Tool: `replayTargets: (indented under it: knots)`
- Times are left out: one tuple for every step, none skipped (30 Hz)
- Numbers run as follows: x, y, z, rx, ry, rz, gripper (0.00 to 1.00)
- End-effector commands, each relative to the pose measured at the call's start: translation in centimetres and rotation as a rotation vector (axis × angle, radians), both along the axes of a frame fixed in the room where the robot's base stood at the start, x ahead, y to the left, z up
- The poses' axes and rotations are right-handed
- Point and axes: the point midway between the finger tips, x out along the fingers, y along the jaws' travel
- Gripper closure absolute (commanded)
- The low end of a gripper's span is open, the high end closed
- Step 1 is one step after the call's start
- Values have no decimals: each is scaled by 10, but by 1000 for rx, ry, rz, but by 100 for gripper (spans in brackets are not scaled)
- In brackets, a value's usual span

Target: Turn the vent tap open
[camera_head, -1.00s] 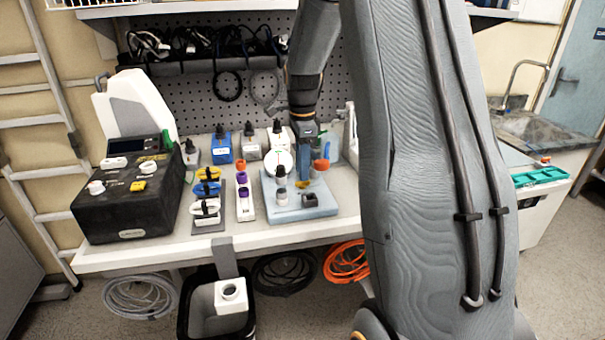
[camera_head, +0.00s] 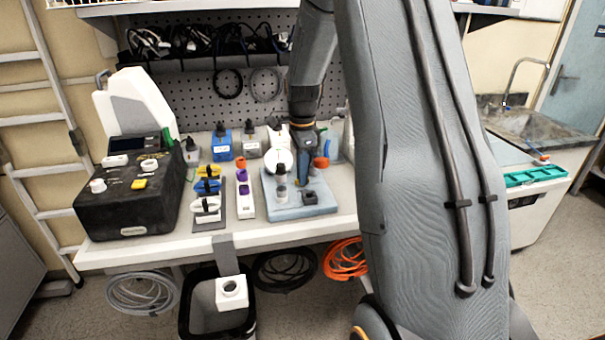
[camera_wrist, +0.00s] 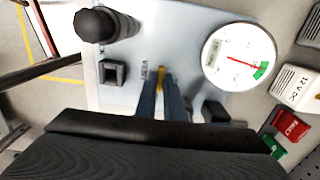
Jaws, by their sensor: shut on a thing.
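The vent tap's yellow handle (camera_wrist: 161,75) shows between my fingertips in the wrist view, above the light-blue base plate (camera_wrist: 188,28). My gripper (camera_wrist: 161,84) is shut on this handle, and the fingers hide most of it. In the head view my gripper (camera_head: 304,184) reaches down to the same light-blue plate (camera_head: 325,208), where the tap is hidden behind the fingers. A white round gauge (camera_wrist: 238,57) with a red needle and a green band stands to the right in the wrist view.
A black-topped post (camera_wrist: 105,25) and a black square socket (camera_wrist: 113,72) are on the plate left of my fingers. An orange-red cap (camera_head: 321,163) is close to my gripper. Coloured clamps (camera_head: 207,187) and a black pump box (camera_head: 125,205) stand farther left.

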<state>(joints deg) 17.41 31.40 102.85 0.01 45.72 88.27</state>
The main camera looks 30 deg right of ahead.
Motion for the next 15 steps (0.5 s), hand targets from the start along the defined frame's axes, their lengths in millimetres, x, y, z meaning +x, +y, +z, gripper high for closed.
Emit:
replayTargets:
  knots:
    - [0,0,0,0,1,7,100]
    - [0,0,0,0,1,14,100]
    - [0,0,0,0,1,24,100]
    - [0,0,0,0,1,33,100]
    - [0,0,0,0,1,45,100]
    - [0,0,0,1,2,63,100]
    - [0,0,1,1,2,79,100]
    - [0,0,1,1,2,95,100]
    - [0,0,1,1,2,122,100]
    - [0,0,1,0,2,142,100]
    - [0,0,1,0,2,164,100]
    - [0,0,1,0,2,196,100]
    - [0,0,1,0,2,222,100]
    - [0,0,1,0,2,248,100]
    - [0,0,1,0,2,284,100]
